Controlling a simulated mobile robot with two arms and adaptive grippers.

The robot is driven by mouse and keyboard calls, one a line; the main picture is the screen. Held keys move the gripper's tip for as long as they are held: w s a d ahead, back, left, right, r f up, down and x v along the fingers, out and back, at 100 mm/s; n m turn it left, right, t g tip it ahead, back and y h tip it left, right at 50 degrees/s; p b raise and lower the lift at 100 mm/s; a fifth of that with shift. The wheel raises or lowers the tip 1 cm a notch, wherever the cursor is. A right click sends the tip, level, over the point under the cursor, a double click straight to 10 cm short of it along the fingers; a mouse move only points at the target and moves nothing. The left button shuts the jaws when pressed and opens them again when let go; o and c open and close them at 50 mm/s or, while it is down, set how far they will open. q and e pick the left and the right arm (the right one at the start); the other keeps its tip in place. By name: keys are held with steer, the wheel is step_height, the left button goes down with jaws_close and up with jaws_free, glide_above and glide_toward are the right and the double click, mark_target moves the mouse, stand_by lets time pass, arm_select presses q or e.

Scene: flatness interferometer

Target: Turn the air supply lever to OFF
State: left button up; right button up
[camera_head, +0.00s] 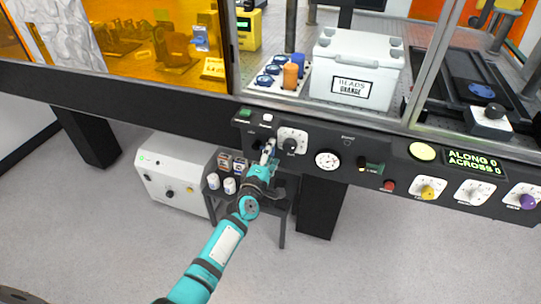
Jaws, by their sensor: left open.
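My left gripper (269,148) is at the front panel (405,165), at the upper end of my teal left arm. Its jaws are open; no object shows between them. A black knob or lever on a white plate (291,141) is just right of the fingertips. A dark fitting (255,143) shows just left of the fingers, partly hidden by them. The labels are too small to read, so I cannot tell which one is the air supply lever or how it is set. I cannot tell whether the fingers touch anything. My right gripper is not in view.
A round gauge (328,160), a red button (389,186) and several coloured knobs line the panel to the right. A green button (245,112) is above the gripper. Below stand a white cabinet (170,175) and a small dark table with white containers (229,185).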

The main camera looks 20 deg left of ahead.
mark_target(258, 155)
arm_select(q)
steer(key=shift+c, duration=0.3)
steer(key=c, duration=1.1)
steer(key=shift+f, duration=0.1)
steer(key=shift+f+m, duration=0.25)
steer(key=shift+m, duration=0.25)
steer(key=shift+w+a+f+m+b, duration=0.1)
steer(key=shift+a+f+m+b, duration=0.5)
steer(key=shift+m, duration=2.25)
steer(key=shift+s+a+f+m, duration=0.1)
steer(key=shift+a+f+m, duration=1.05)
steer(key=shift+m, duration=1.65)
steer(key=shift+w+a+f+m+b, duration=0.1)
steer(key=shift+a+f+m+b, duration=0.5)
steer(key=shift+m, duration=2.25)
steer(key=shift+a+p, duration=0.3)
steer(key=shift+a, duration=0.15)
